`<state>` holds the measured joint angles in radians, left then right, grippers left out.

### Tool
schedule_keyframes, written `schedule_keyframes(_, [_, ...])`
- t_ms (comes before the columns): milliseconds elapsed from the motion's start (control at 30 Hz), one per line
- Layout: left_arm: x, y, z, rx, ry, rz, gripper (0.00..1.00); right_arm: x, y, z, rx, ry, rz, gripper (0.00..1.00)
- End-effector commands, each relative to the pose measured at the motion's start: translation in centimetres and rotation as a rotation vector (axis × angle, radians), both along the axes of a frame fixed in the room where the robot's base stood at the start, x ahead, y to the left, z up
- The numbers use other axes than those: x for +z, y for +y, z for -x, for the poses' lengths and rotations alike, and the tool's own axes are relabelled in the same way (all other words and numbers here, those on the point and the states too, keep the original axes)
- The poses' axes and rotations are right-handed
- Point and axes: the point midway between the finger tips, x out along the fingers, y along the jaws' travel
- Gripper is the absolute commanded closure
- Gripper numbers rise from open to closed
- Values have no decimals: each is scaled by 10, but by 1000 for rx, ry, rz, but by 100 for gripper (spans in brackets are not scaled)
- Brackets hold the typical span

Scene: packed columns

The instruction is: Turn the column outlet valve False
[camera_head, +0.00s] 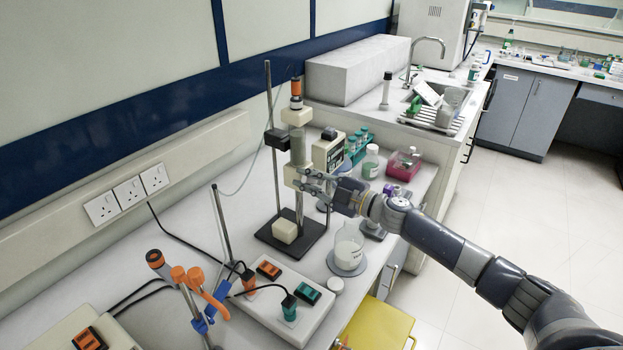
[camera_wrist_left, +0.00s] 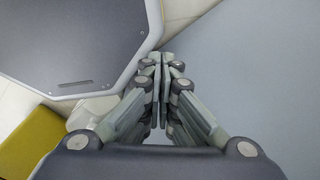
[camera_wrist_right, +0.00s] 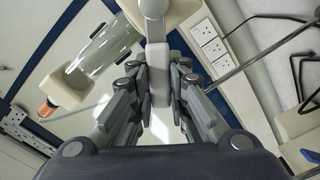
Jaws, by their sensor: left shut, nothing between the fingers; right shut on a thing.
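The glass column (camera_head: 298,150) stands upright on a rod stand with a black base (camera_head: 313,238), between cream end fittings. The lower fitting (camera_head: 291,176) is where my right gripper (camera_head: 304,184) reaches in from the right. In the right wrist view the column (camera_wrist_right: 108,45) appears tilted, and a pale grey valve handle (camera_wrist_right: 157,70) runs down between the fingertips. My right gripper (camera_wrist_right: 158,85) is shut on this handle. The fingers partly hide the valve in the head view. My left gripper (camera_wrist_left: 162,62) is shut and empty in the left wrist view.
A beaker of whitish liquid (camera_head: 348,248) stands just below my right gripper. Bottles (camera_head: 370,163) and a tube rack (camera_head: 357,147) stand behind. A yellow drawer or stool (camera_head: 378,325) is at the bench edge.

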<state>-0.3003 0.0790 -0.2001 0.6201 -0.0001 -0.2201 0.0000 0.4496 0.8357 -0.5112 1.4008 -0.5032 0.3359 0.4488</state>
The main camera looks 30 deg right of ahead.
Motion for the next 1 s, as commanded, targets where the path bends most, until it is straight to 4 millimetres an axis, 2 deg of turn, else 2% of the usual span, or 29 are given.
schedule_keyframes(33, [-8, 0, 0, 0, 0, 0, 100, -7, 2, 1, 1, -24, 39, 100])
schedule_keyframes(500, [-44, 0, 0, 0, -1, -1, 100, -32, 10, 6, 1, -224, 382, 100])
schedule_keyframes(1000, [-58, 1, 0, 0, -1, -1, 100, -41, 10, 6, 0, -311, 530, 100])
